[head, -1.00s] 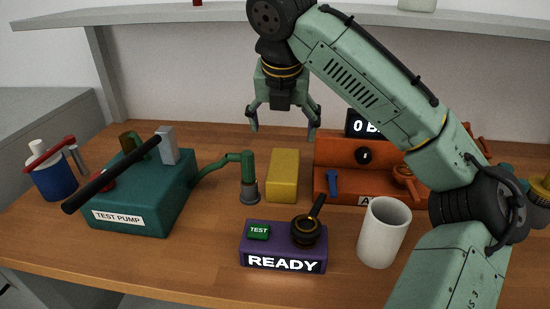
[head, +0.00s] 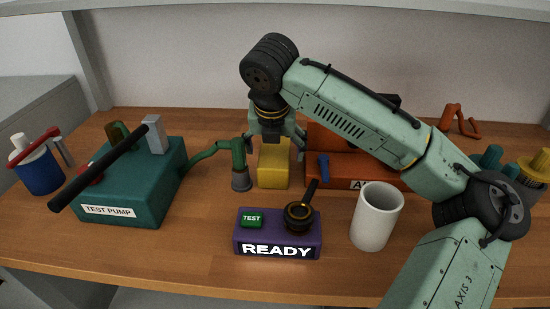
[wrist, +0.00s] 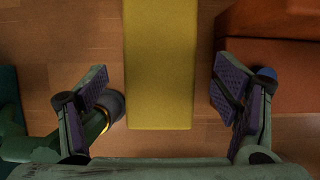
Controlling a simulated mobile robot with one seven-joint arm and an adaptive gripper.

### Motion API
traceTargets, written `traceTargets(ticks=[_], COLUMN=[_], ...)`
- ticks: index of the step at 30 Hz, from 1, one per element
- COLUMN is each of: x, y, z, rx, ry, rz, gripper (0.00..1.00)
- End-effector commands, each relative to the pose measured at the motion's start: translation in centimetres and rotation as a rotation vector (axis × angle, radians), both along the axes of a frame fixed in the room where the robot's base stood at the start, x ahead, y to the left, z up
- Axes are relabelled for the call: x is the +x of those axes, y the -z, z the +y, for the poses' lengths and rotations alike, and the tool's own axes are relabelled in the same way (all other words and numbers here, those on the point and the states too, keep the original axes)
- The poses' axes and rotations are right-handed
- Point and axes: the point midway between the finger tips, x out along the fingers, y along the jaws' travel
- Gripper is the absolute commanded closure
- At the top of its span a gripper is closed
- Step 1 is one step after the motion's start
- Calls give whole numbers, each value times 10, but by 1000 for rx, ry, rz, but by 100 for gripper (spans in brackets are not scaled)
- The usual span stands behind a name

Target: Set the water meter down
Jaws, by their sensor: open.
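I cannot tell for sure which thing is the water meter. A round black and brass piece with a black lever (head: 299,216) sits on the purple box marked READY (head: 278,250), beside a green TEST button. My gripper (head: 275,148) is open and empty, above or around the far end of a yellow block (head: 273,172). In the wrist view the yellow block (wrist: 160,70) lies between the two spread fingers, with a gap on both sides. My gripper hides part of the block in the head view.
The green test pump (head: 125,190) with its long black handle and a hose is left of the block. An orange unit (head: 345,172) stands close right of it, partly behind my arm. A white cup (head: 377,217) stands front right. A blue can (head: 38,172) is far left.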

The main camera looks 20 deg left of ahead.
Motion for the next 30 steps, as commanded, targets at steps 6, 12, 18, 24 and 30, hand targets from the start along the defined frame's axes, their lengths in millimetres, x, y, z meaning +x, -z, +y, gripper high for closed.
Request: traceTargets(ticks=[6, 12, 18, 24, 30], x=[13, 17, 17, 16, 16], y=[32, 42, 42, 42, 42], z=[4, 5, 5, 5, 5], rx=[-1, 1, 1, 0, 0], ry=[0, 0, 0, 0, 0], rz=[2, 1, 1, 1, 1], gripper=[18, 18, 21, 34, 48])
